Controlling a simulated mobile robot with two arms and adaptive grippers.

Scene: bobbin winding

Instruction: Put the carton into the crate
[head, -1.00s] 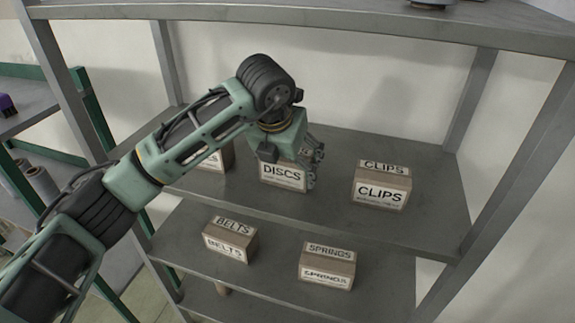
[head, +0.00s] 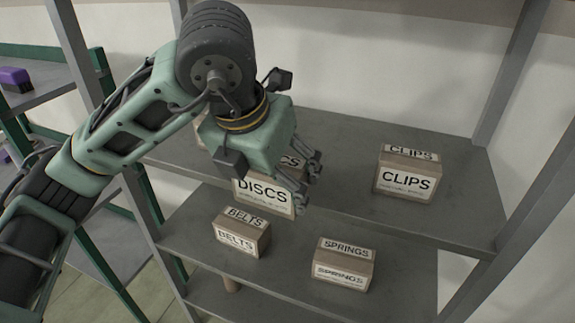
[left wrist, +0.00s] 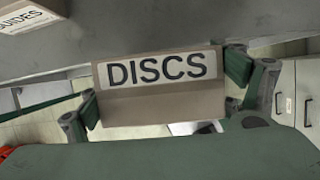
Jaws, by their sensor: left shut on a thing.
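The carton marked DISCS (head: 264,196) is in my left gripper (head: 278,170), at the front edge of the upper shelf in the head view. One finger shows along its right side; the other is hidden behind the wrist. In the left wrist view the DISCS carton (left wrist: 160,88) sits between both fingers, which press on its two ends, and the shelf lies beyond it. No crate shows in these views. My right gripper is not in view.
A CLIPS carton (head: 406,174) stands on the upper shelf (head: 350,150) to the right. BELTS (head: 242,232) and SPRINGS (head: 343,265) cartons stand on the shelf below. A GUIDES carton (left wrist: 30,14) shows in the left wrist view. Grey posts (head: 535,160) flank the shelves.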

